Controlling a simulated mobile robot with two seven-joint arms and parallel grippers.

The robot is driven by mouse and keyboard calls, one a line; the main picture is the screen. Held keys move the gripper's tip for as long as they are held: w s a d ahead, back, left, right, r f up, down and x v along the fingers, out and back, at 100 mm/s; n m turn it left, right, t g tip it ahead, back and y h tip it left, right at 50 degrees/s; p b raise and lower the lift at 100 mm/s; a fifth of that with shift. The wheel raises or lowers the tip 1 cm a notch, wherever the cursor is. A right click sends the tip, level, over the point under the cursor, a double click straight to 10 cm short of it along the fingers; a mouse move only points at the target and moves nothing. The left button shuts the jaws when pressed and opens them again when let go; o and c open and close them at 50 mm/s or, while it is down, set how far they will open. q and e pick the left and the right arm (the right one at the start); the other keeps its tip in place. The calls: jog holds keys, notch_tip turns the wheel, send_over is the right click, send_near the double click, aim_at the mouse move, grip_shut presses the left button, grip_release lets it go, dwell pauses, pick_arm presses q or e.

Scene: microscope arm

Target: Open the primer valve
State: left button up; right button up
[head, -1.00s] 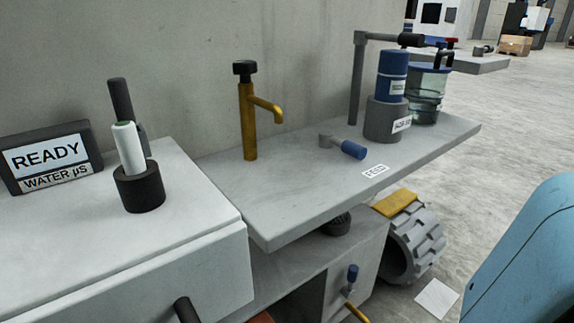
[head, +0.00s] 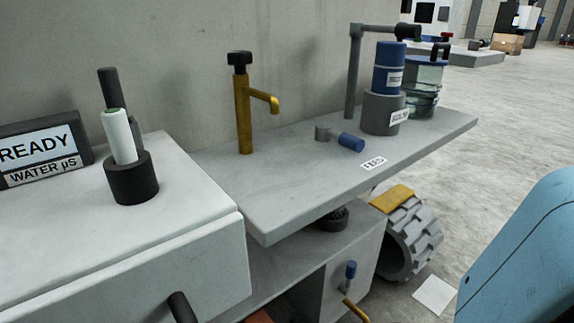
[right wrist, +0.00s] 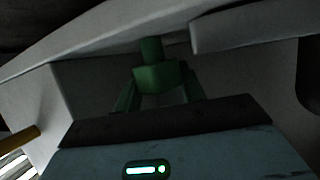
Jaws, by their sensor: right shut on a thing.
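In the right wrist view, my right gripper (right wrist: 156,82) is shut on a dark green piece (right wrist: 150,48) directly below the underside of a pale slab. Dim light blurs where the fingers end and the piece begins. No label shows there, so I cannot tell if this is the primer valve. In the head view, a small blue-handled valve (head: 351,270) with a brass spout stands by the lower cabinet. Another blue handle (head: 351,142) on a grey fitting lies on the shelf near the FEED label (head: 374,163). My left gripper is in neither view.
A brass tap (head: 243,115) with a black knob stands on the grey shelf (head: 290,190). A blue canister (head: 388,75) and a clear jar (head: 425,90) are at its right end. A READY display (head: 38,148) is at left. A treaded wheel (head: 412,240) is below the shelf.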

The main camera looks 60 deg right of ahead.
jog(key=shift+n+y, duration=0.5)
jog(key=shift+y, duration=0.1)
jog(key=shift+n+t+y, duration=0.6)
jog(key=shift+n+y, duration=0.2)
jog(key=shift+f+n+t+y+b, duration=0.1)
jog(key=shift+n+t+y+b, duration=0.35)
jog(key=shift+n+y, duration=1.25)
jog(key=shift+a+y, duration=0.1)
jog(key=shift+y, duration=0.3)
jog(key=o, duration=1)
jog(key=shift+s, duration=0.1)
